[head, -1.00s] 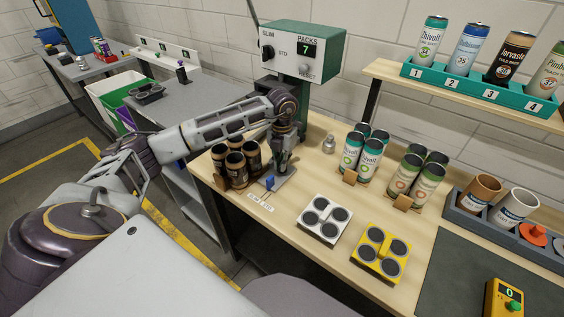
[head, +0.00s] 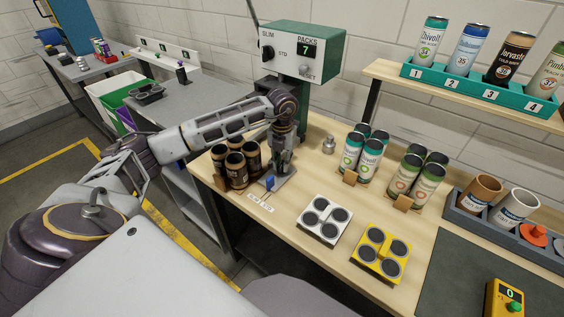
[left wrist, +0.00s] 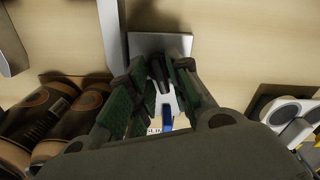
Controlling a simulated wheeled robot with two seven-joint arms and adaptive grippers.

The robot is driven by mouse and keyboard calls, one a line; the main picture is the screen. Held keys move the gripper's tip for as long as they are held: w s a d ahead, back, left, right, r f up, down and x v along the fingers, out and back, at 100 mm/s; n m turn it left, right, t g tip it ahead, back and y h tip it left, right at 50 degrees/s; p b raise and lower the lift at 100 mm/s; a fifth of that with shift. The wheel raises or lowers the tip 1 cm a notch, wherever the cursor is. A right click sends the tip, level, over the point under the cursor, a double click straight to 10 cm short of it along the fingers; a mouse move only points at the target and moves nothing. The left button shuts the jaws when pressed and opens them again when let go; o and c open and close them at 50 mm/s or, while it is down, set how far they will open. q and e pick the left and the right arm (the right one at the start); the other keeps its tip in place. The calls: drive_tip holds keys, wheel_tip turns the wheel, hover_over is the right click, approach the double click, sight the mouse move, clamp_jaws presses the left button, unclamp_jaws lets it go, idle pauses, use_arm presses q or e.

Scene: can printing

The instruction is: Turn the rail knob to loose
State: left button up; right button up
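My left gripper (head: 277,170) points down over a grey metal base at the wooden table's left front edge. A small blue part (head: 270,183) stands at the front of this base, above a white label (head: 260,203) on the table edge. In the left wrist view the two green-padded fingers (left wrist: 161,72) stand apart, with a dark upright part between them and the blue part (left wrist: 167,121) just below. A grey plate (left wrist: 160,44) lies beyond the fingertips. The fingers hide most of the knob area; I cannot tell whether they touch it. My right gripper is out of view.
Dark brown cans (head: 236,168) stand close left of my gripper. A green machine (head: 303,52) with a SLIM/STD dial stands behind. White (head: 324,219) and yellow (head: 380,252) can holders lie to the right, with two groups of cans behind them.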

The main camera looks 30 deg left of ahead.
use_arm(q)
drive_tip(key=shift+o, duration=0.6)
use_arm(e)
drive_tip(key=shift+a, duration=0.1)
use_arm(q)
drive_tip(key=shift+r, duration=0.7)
wheel_tip(320, 180, up, 10)
drive_tip(key=shift+r, duration=0.25)
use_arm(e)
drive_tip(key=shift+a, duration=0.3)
use_arm(q)
wheel_tip(320, 180, up, 10)
drive_tip(key=p, duration=1)
hover_over(282, 164)
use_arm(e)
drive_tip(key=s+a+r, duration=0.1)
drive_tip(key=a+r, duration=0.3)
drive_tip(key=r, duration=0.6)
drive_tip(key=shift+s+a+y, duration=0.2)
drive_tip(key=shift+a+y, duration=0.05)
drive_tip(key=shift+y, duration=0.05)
